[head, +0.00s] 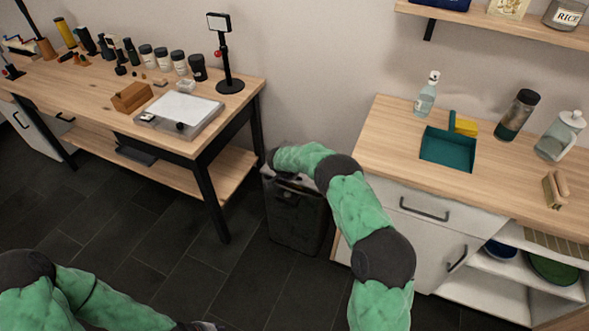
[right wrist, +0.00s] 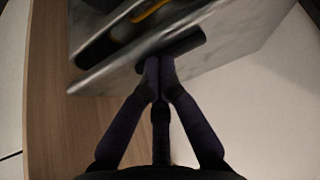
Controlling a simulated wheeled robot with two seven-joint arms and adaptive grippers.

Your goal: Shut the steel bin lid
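The steel bin (head: 297,218) is a dark grey box standing on the floor between the two counters. My right arm reaches over its top and hides most of the lid in the head view. In the right wrist view a brushed steel panel (right wrist: 240,40), apparently the lid, lies slanted beyond the fingers, with a dark bar (right wrist: 188,44) along it. My right gripper (right wrist: 158,66) has its fingers together, tips against or just in front of that bar; contact is unclear. How far the lid is open cannot be told. My left gripper (head: 207,326) barely shows at the bottom edge.
A wooden workbench (head: 200,95) with jars and a scale (head: 180,112) stands left. A counter (head: 385,145) with a spray bottle (head: 427,95), teal dustpan (head: 448,150) and drawers stands right, close to the bin. The dark tiled floor in front is clear.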

